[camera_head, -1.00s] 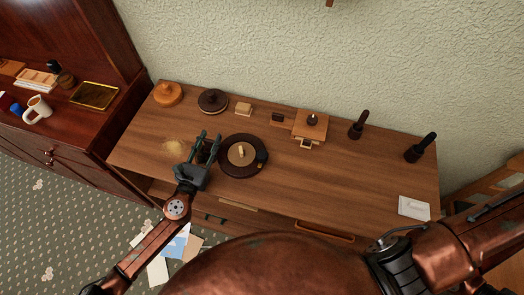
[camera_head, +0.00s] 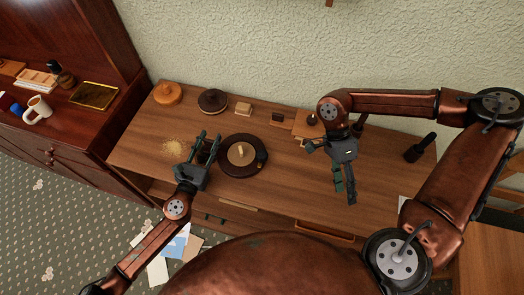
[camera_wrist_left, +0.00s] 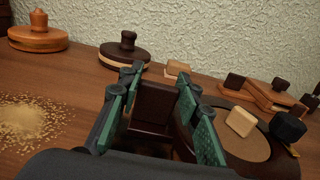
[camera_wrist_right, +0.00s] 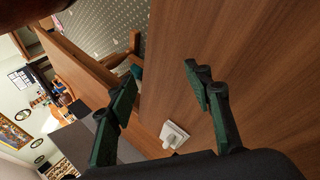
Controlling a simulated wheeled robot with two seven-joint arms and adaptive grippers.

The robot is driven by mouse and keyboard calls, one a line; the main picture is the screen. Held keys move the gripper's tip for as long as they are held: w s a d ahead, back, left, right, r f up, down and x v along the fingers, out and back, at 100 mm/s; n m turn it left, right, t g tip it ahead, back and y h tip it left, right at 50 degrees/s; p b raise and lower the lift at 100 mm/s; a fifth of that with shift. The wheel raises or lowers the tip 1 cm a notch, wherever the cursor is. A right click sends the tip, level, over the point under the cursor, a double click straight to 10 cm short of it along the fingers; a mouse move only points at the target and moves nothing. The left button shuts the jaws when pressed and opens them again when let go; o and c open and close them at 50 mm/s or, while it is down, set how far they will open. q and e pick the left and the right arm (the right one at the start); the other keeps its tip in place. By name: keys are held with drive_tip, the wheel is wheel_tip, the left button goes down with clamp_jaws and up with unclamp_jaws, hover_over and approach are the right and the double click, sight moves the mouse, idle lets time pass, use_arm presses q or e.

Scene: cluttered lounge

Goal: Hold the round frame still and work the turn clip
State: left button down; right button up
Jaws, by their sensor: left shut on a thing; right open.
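The round frame (camera_head: 224,165) is a dark brown ring with a tan centre, lying flat on the wooden table. A pale block (camera_head: 241,149) stands on its centre. A black knob (camera_head: 262,156), which looks like the turn clip, sits at its right rim; the left wrist view shows the knob (camera_wrist_left: 288,127) with a small yellow piece below it. My left gripper (camera_head: 209,142) is shut on a dark brown block (camera_wrist_left: 155,105) at the frame's left side; its join to the ring is partly hidden by a finger. My right gripper (camera_head: 345,194) is open and empty, right of the frame.
A round orange piece (camera_head: 168,94), a round dark piece (camera_head: 212,100) and small blocks line the table's back. Dark-handled tools stand at the back right, including one (camera_head: 420,148). Yellow crumbs (camera_head: 173,147) lie left of my left gripper.

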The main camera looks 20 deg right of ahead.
drive_tip(key=w+a+r+n+t, duration=0.35)
drive_tip(key=w+a, duration=0.35)
drive_tip(key=w, duration=0.4)
wheel_tip(320, 180, up, 6)
drive_tip(key=n+t, duration=0.5)
drive_tip(key=n, duration=0.1)
hover_over(262, 153)
drive_tip(key=shift+m+g, duration=0.25)
wheel_tip(262, 153, down, 11)
drive_tip(key=shift+a+f, duration=0.1)
drive_tip(key=shift+f, duration=0.05)
drive_tip(key=c, duration=1.1)
drive_tip(key=shift+c, duration=0.2)
